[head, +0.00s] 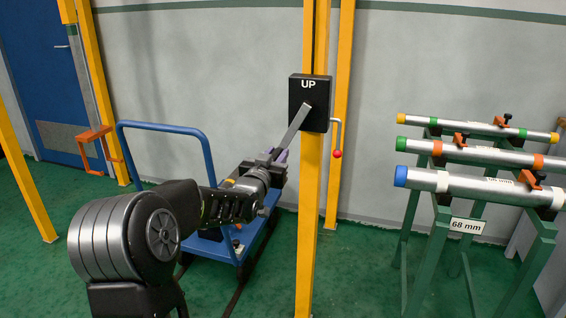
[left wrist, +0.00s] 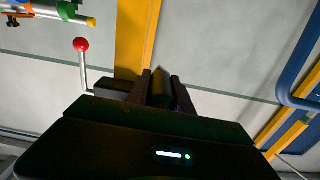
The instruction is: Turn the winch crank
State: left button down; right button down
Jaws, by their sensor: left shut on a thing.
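A black winch box (head: 308,90) marked "UP" is mounted on a yellow post (head: 310,220). A flat grey crank arm (head: 295,128) slants down and left from the box. My left gripper (head: 277,158) is at the lower end of this crank arm, shut on the crank's grip, which is mostly hidden by the fingers. In the left wrist view a dark piece of the grip (left wrist: 161,88) shows between the two fingers. My right gripper is in neither view.
A bent rod with a red knob (head: 337,154) hangs just right of the post. A blue cart (head: 215,248) stands behind my left arm. A green rack (head: 438,230) with several capped pipes is at the right. An orange bracket (head: 95,135) is at far left.

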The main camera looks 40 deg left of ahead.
pick_arm(q)
jog(key=s+a+r+m+p, duration=0.1)
jog(key=a+r+m, duration=0.3)
jog(key=r+m, duration=0.25)
jog(key=s+a+r+m+p, duration=0.1)
jog(key=s+a+r+m, duration=0.15)
jog(key=r+m, duration=0.4)
notch_tip(320, 180, up, 8)
jog(key=w+d+m+p, duration=0.1)
jog(key=w+m+p, duration=0.1)
jog(key=m+p, duration=0.1)
jog(key=shift+d+m, duration=0.4)
jog(key=shift+m, duration=0.5)
jog(key=shift+r, duration=0.1)
jog(key=c, duration=1.3)
grip_release()
jog(key=shift+d, duration=0.1)
jog(key=shift+o, duration=0.9)
jog(key=shift+s, duration=0.1)
